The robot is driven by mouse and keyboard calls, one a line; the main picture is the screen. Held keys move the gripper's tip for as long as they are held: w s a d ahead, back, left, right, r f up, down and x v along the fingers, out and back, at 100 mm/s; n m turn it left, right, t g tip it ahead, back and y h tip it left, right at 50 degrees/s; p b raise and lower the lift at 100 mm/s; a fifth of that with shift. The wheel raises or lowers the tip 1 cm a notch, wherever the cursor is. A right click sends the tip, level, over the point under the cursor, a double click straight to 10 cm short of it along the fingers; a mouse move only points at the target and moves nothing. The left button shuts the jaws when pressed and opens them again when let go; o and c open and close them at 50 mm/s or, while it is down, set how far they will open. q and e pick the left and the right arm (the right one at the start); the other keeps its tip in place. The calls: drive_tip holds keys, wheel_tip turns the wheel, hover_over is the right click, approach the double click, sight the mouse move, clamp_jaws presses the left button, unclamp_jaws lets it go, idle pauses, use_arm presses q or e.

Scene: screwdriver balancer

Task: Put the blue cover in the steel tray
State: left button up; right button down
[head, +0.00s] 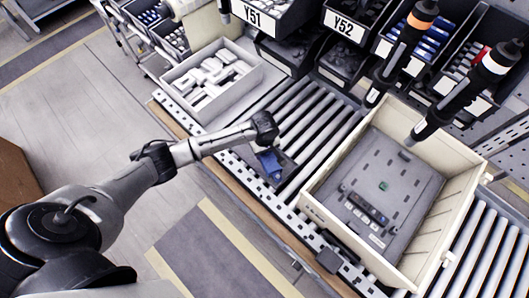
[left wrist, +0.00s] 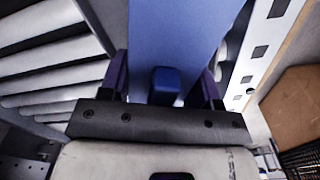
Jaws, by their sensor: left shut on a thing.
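The blue cover (head: 269,164) is below the end of my left arm, over the roller conveyor in the head view. My left gripper (head: 267,148) is shut on it from above. In the left wrist view the blue cover (left wrist: 185,35) fills the top middle, with a blue block between the two dark fingers of the left gripper (left wrist: 164,88). A dark grey flat shape (head: 288,171) shows around the cover; I cannot tell if it is the steel tray, or whether the cover touches it. My right gripper is not in view.
A cream crate (head: 316,212) with a grey panel (head: 382,185) stands right of the cover. A pale box of white parts (head: 253,78) stands behind left. Two hanging screwdrivers (head: 404,45) (head: 470,90) reach over the crate. Bare rollers (head: 305,118) lie between the boxes.

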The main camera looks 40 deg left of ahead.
use_arm(q)
wheel_tip(320, 180, down, 2)
drive_tip(key=shift+f, duration=0.1)
drive_tip(key=o, duration=1)
drive_tip(key=shift+f, duration=0.1)
drive_tip(key=shift+o, duration=0.2)
wheel_tip(320, 180, up, 12)
drive_tip(key=shift+r+p, duration=0.15)
drive_tip(key=shift+p, duration=1)
